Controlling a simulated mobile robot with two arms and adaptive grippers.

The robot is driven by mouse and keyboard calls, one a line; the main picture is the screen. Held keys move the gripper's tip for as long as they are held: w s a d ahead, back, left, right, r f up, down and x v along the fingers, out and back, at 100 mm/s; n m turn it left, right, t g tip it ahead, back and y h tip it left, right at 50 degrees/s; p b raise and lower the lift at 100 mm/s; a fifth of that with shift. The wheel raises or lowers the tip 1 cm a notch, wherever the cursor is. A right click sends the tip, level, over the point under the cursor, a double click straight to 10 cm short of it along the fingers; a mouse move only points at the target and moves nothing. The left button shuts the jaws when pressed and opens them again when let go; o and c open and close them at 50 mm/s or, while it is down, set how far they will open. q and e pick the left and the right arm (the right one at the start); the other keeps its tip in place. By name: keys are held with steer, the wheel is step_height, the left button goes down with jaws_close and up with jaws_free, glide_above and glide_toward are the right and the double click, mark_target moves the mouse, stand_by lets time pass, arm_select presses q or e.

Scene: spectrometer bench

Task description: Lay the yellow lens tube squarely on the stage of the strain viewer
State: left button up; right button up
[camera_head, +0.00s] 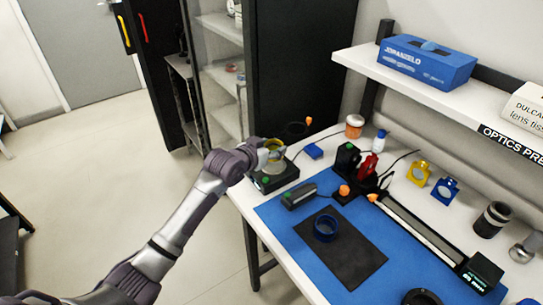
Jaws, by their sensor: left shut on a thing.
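My left gripper (270,150) reaches in from the left over the near left corner of the bench. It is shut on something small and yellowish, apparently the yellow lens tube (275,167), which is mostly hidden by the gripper. Directly below is a black box with a green light, apparently the strain viewer (284,183). A dark ring with an orange knob (309,120) shows just behind the gripper. I cannot tell whether the tube touches the stage or how squarely it sits. My right gripper is out of view.
A blue mat (285,217) carries a dark pad (350,264) with a blue ring (325,228). A dark cylindrical device (298,196) lies close to the viewer. A shelf (440,97) overhangs the back.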

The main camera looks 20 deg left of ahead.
arm_select(q)
steer(key=shift+f+p, duration=0.3)
steer(key=shift+f, duration=1.5)
steer(key=shift+f, duration=0.1)
steer(key=o, duration=1.2)
steer(key=shift+s+f, duration=0.1)
steer(key=shift+r, duration=0.2)
steer(key=b+v, duration=0.1)
steer(key=v, duration=1.1)
steer(key=shift+r, duration=0.1)
